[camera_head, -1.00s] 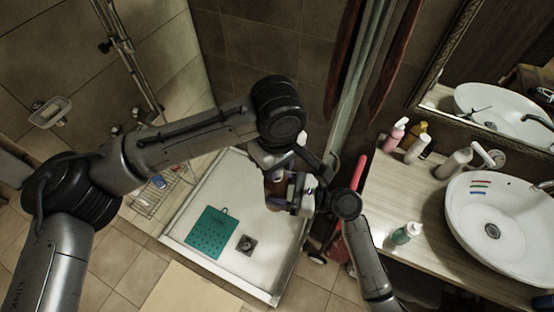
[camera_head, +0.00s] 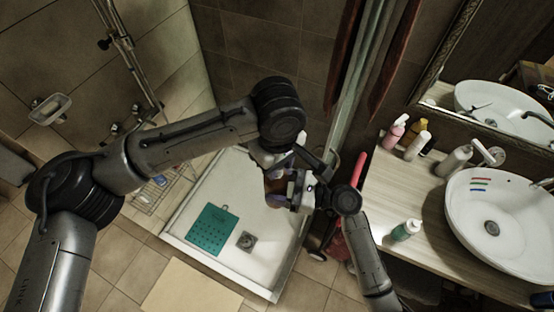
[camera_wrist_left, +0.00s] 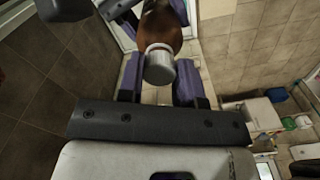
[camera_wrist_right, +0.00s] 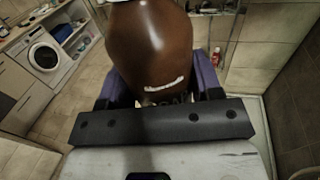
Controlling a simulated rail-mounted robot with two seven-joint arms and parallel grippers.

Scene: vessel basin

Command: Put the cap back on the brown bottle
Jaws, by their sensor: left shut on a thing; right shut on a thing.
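The brown bottle (camera_head: 274,184) hangs in the air above the shower tray, partly hidden by my grippers in the head view. It fills the upper middle of the right wrist view (camera_wrist_right: 150,45), between the purple-padded fingers of my right gripper (camera_head: 290,190), which is shut on it. My left gripper (camera_wrist_left: 160,82) is shut on the grey cap (camera_wrist_left: 159,66). In the left wrist view the cap lines up with the bottle's brown body (camera_wrist_left: 160,28) behind it. I cannot tell whether the cap touches or sits on the neck.
The white shower tray (camera_head: 185,232) lies below, with a teal mat (camera_head: 209,231) and a drain (camera_head: 247,241). To the right, a wooden counter (camera_head: 385,205) bears a white basin (camera_head: 465,215) and several bottles. Glass and a red towel stand behind the grippers.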

